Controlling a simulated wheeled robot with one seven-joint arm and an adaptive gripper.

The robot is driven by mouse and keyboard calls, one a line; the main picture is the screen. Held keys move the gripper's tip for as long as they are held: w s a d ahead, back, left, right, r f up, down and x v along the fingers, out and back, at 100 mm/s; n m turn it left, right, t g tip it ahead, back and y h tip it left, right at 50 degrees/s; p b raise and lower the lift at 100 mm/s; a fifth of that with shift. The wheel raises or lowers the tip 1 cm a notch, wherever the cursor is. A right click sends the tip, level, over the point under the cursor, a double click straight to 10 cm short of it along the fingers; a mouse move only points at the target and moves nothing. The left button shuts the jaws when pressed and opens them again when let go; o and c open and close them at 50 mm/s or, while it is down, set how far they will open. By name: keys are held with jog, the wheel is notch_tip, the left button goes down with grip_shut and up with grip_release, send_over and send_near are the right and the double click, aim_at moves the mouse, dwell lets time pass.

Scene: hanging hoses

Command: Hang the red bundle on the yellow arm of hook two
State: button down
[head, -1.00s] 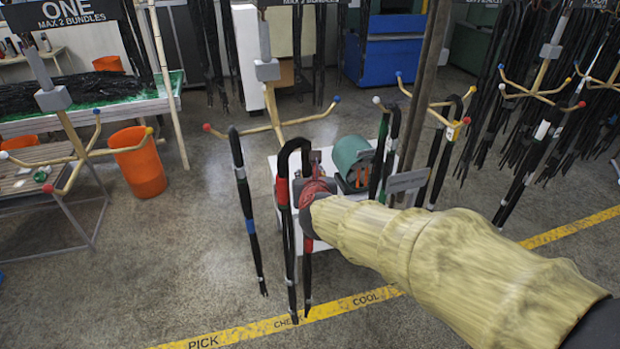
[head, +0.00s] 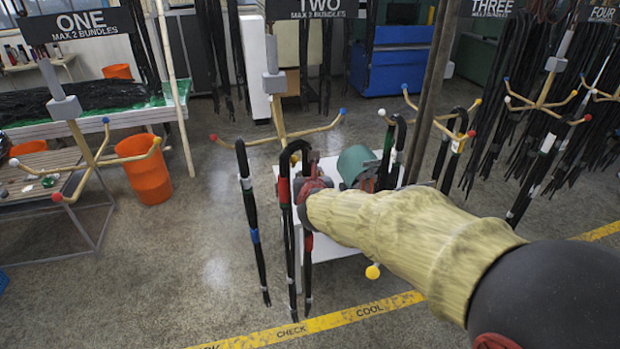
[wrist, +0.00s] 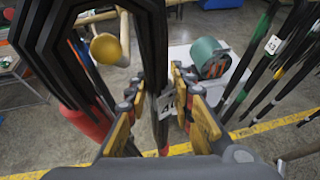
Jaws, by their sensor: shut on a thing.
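The red bundle (head: 284,192) is a black hose loop with red bands, hanging like an upside-down U. In the wrist view the yellow ball tip (wrist: 107,48) of a wooden arm shows close to the left, between the loop's legs. I cannot tell whether the loop rests on the arm. In the head view hook two's red and blue tips show; its front arm is hidden behind the bundle.
A blue-banded bundle (head: 252,215) hangs just left of the red one. Green-banded bundles (head: 391,150) hang to the right, near a post. A white table (head: 340,243) with a green drum (head: 356,165) stands below. The floor at front left is clear.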

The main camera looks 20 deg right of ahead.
jog(key=w+f+b, duration=0.6)
jog(key=w, duration=0.1)
jog(key=shift+w+f+b, duration=0.25)
jog(key=shift+f+b, duration=0.05)
dwell(1.4)
jog(key=shift+d, duration=0.1)
dwell(0.6)
jog(key=c, duration=1.8)
grip_release()
jog(key=o, duration=0.3)
jog(key=shift+f, duration=0.15)
jog(key=shift+o, duration=0.2)
